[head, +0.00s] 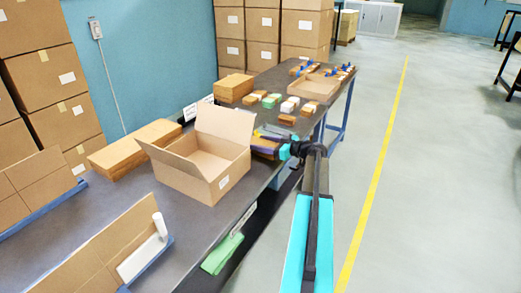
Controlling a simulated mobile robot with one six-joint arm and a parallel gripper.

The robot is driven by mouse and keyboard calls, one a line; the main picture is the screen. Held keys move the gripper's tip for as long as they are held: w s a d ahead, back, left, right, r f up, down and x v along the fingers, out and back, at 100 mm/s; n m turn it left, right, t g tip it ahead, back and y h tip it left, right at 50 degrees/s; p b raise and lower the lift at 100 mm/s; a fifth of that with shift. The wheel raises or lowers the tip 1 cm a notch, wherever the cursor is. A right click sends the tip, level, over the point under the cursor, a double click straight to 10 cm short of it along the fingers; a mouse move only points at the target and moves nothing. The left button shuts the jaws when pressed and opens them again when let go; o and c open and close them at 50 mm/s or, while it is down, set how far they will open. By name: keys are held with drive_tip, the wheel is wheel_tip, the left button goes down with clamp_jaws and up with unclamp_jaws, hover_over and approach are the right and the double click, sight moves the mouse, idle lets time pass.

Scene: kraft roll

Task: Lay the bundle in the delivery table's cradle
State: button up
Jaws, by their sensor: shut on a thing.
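My gripper (283,150) is at the end of my arm, over the right edge of a long dark table, just right of an open cardboard box. It is shut on a small brown and purple thing with a yellow strip (265,141), which seems to be the bundle. My gripper partly hides it, and the box's right side stands close to it. I cannot tell whether the bundle touches the table (225,206). I cannot make out a cradle for certain. Small blue holders (302,71) show at the table's far end.
The open box (201,178) has raised flaps. Flat cardboard stacks (134,146), small coloured packs (270,101) and a shallow tray (314,87) lie on the table. Upright cardboard with a white roll (159,225) stands at front left. The floor right of the table is clear.

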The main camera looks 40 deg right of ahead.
drive_tip(key=shift+f+p, duration=0.3)
drive_tip(key=shift+f, duration=0.65)
drive_tip(key=shift+a+p, duration=0.1)
drive_tip(key=shift+p, duration=0.3)
drive_tip(key=shift+a+f, duration=0.15)
drive_tip(key=shift+f, duration=0.15)
drive_tip(key=shift+f, duration=0.25)
drive_tip(key=o, duration=1.3)
drive_tip(key=shift+c, duration=0.2)
drive_tip(key=shift+r, duration=0.2)
drive_tip(key=b+v, duration=0.2)
drive_tip(key=v, duration=1)
